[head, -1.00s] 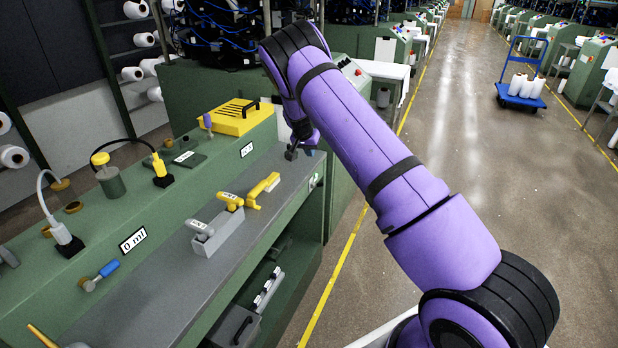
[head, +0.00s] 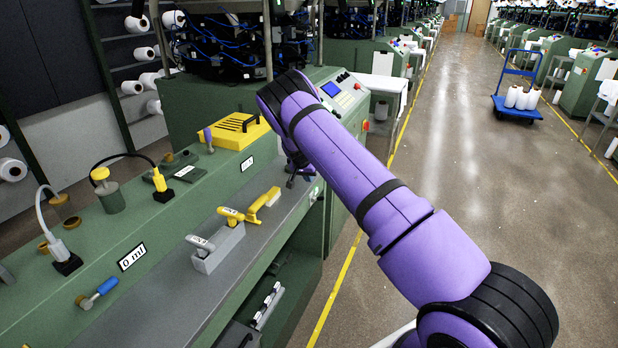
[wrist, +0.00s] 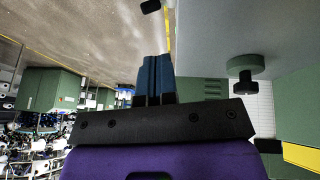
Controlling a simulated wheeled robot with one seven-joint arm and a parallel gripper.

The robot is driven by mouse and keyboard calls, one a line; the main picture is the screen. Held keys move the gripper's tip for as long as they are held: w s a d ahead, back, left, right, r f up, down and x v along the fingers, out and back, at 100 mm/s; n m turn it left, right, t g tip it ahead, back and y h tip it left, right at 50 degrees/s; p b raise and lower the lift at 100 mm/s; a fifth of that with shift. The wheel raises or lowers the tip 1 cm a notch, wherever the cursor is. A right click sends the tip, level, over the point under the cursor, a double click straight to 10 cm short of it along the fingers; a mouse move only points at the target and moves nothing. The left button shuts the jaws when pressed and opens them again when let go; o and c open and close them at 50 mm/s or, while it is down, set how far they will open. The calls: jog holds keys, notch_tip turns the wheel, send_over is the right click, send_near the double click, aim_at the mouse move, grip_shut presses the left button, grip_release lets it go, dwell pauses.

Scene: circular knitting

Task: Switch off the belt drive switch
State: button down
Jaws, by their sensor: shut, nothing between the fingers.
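My gripper (wrist: 155,75) shows in the wrist view as two dark blue fingers side by side, shut with nothing between them. In the head view my arm reaches over the far end of the green machine bench and its wrist partly hides the gripper there. In the wrist view a round green disc with a black knob (wrist: 244,82) stands out from the machine, right of the fingers and apart from them. It may be the belt drive switch; I see no label on it and cannot tell its setting.
A grey holder (head: 218,250) with grey-and-yellow-handled tools and a yellow tool (head: 262,204) lie on the bench ledge. A yellow slotted box (head: 235,131) sits behind. A control panel (head: 340,97) with a red button stands beyond my arm. The aisle right is clear near me.

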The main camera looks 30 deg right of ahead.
send_near(323, 199)
jog(key=w+d+f, duration=0.1)
jog(key=w+f, duration=0.2)
jog(key=f, duration=0.1)
jog(key=shift+d+f, duration=0.55)
jog(key=shift+f, duration=0.25)
jog(key=shift+s+d+f+m+t+y, duration=0.4)
jog(key=shift+s+d+t+y, duration=0.1)
jog(key=shift+t+y, duration=0.45)
jog(key=shift+s+d+f+m+t+y, duration=0.15)
jog(key=shift+s+d+f+t+y, duration=0.15)
jog(key=shift+t, duration=0.3)
jog(key=shift+s+d+f+m+t+y, duration=0.1)
jog(key=shift+s+f+m+t+y, duration=0.1)
jog(key=shift+f+t+y, duration=0.25)
jog(key=shift+s+f+t+y, duration=0.15)
jog(key=shift+f+t+y, duration=0.2)
jog(key=shift+t, duration=0.45)
jog(key=shift+s+d+f, duration=0.15)
jog(key=shift+f, duration=0.35)
jog(key=shift+f, duration=0.1)
